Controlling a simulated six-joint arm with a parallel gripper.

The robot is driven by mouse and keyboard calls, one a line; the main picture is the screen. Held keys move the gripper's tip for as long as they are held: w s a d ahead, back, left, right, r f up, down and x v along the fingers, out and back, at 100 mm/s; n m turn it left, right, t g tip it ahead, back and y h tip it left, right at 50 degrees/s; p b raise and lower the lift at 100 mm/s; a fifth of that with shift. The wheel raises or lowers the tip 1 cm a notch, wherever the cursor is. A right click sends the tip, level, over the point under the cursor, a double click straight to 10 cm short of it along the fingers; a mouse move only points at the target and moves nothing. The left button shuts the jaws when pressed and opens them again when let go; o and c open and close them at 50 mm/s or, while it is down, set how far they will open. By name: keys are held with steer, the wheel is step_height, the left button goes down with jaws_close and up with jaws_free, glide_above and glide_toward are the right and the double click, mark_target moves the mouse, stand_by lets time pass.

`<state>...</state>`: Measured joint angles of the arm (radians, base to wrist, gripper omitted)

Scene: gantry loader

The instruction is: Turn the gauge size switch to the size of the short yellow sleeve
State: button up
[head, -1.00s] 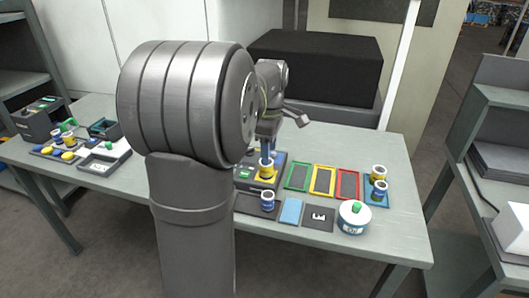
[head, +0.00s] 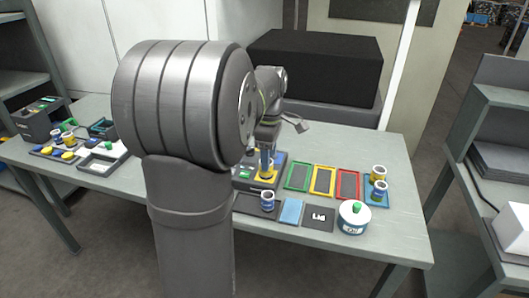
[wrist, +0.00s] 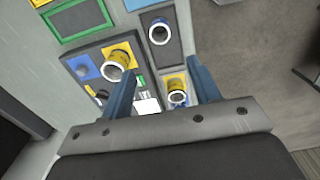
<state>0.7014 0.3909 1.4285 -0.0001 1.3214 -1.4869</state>
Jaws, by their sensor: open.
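The dark gauge unit (head: 243,183) stands right of my arm, with a small green display and a yellow area beneath my fingers. My open, empty gripper (head: 267,158) points down over it. In the wrist view, my blue fingers (wrist: 160,68) are apart.
Green, yellow and red frames (head: 323,181) lie to the right. A blue tray (head: 367,200) holds a yellow and a blue sleeve. A white oil jar (head: 354,218) stands at the front right.

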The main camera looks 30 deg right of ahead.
steer(key=shift+s+a+r+m, duration=0.2)
steer(key=shift+s+a+r, duration=0.1)
steer(key=shift+a+r, duration=0.2)
steer(key=shift+s+a+r+m, duration=0.2)
steer(key=shift+s+a+r, duration=0.05)
steer(key=shift+a+r, duration=0.25)
steer(key=shift+d+f, duration=0.1)
step_height(320, 180, down, 10)
steer(key=w+d, duration=0.1)
steer(key=d, duration=0.1)
step_height(320, 180, up, 8)
steer(key=shift+r+n, duration=0.2)
steer(key=shift+n, duration=0.2)
steer(key=shift+a+f, duration=0.1)
